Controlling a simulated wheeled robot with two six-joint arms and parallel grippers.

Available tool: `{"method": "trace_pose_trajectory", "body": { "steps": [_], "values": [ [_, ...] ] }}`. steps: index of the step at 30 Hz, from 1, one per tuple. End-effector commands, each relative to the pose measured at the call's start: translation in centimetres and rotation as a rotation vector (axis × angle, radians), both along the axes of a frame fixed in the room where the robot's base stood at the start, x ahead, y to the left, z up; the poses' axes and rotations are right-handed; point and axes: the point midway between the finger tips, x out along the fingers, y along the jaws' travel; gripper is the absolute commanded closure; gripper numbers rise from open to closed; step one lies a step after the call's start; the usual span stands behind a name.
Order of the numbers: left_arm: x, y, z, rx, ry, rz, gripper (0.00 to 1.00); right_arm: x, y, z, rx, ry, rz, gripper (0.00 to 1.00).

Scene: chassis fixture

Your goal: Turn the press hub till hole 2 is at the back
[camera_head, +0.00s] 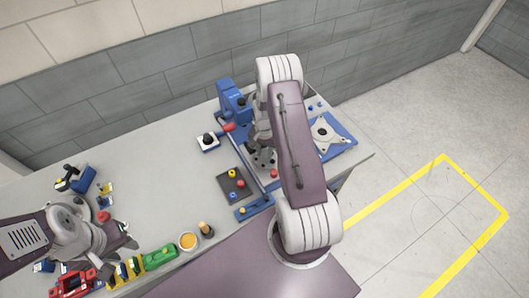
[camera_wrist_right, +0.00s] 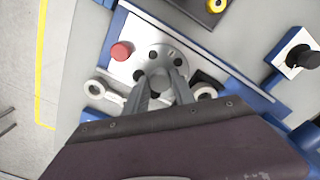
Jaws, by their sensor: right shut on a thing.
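The press hub (camera_wrist_right: 172,56) is a grey metal disc with several dark holes around a raised centre. In the wrist view my right gripper (camera_wrist_right: 160,82) is shut on its central boss, one finger on each side. The fingers hide the disc's near part; hole numbers are too small to read. In the head view the hub (camera_head: 264,158) shows partly beneath my right arm, and my right gripper there is mostly hidden. My left gripper (camera_head: 122,238) is low over the left of the table, apart from the hub; its jaw opening is unclear.
A red button (camera_wrist_right: 121,50) sits beside the hub on the fixture plate. A blue press frame (camera_head: 233,100) with a red-ended lever stands behind. A blue fixture (camera_head: 345,145) lies right. A dark button panel (camera_head: 234,184), orange cup (camera_head: 188,241) and coloured parts lie left and in front.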

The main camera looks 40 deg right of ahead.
Motion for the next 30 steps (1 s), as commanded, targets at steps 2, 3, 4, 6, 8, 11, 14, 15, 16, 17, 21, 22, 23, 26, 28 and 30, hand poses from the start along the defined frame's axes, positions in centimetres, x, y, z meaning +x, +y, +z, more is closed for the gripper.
{"method": "trace_pose_trajectory", "body": {
  "steps": [2,3,4,6,8,11,14,15,16,17,21,22,23,26,28,30],
  "values": [
    [0.0,0.0,-0.3,0.000,0.000,0.000,0.64,0.1,-0.1,-0.1,-0.002,-0.004,-0.036,1.00],
    [0.0,0.0,-0.4,0.000,0.000,0.000,0.64,0.1,-0.1,-0.1,-0.002,-0.004,-0.059,1.00],
    [0.0,0.0,-0.6,0.000,0.000,0.000,0.64,0.1,-0.1,-0.1,-0.002,-0.004,-0.079,1.00],
    [0.0,0.0,-0.8,0.000,0.000,0.000,0.64,0.1,-0.1,-0.1,-0.002,-0.004,-0.133,1.00],
    [0.0,0.0,-1.1,0.000,0.000,0.000,0.64,0.1,-0.1,-0.1,-0.002,-0.004,-0.184,1.00],
    [0.0,0.0,-1.5,0.000,0.000,0.000,0.64,0.1,-0.1,-0.1,-0.003,-0.004,-0.277,1.00],
    [0.0,0.0,-1.8,0.000,0.000,0.000,0.64,0.2,-0.2,-0.1,-0.002,-0.006,-0.373,1.00],
    [0.0,0.0,-2.0,0.000,0.000,0.000,0.64,0.2,-0.2,-0.1,-0.003,-0.007,-0.412,1.00],
    [0.0,0.0,-2.1,0.000,0.000,0.000,0.64,0.2,-0.2,-0.1,-0.003,-0.007,-0.440,1.00],
    [0.0,0.0,-2.2,0.000,0.000,0.000,0.64,0.2,-0.2,-0.1,-0.003,-0.007,-0.469,1.00],
    [0.0,0.0,-2.6,0.000,0.000,0.000,0.64,0.2,-0.2,-0.1,-0.003,-0.006,-0.602,1.00],
    [0.0,0.0,-2.7,0.000,0.000,0.000,0.64,0.2,-0.2,-0.1,-0.003,-0.006,-0.630,1.00],
    [0.0,0.0,-2.8,0.000,0.000,0.000,0.64,0.2,-0.2,0.0,-0.003,-0.006,-0.658,1.00],
    [0.0,0.0,-3.0,0.000,0.000,0.000,0.64,0.2,-0.2,0.0,-0.003,-0.008,-0.752,1.00],
    [0.0,0.0,-3.2,0.000,0.000,0.000,0.64,0.2,-0.2,0.0,-0.002,-0.007,-0.815,1.00],
    [0.0,0.0,-3.4,0.000,0.000,0.000,0.64,0.2,-0.2,0.0,-0.003,-0.007,-0.874,1.00]
  ]
}}
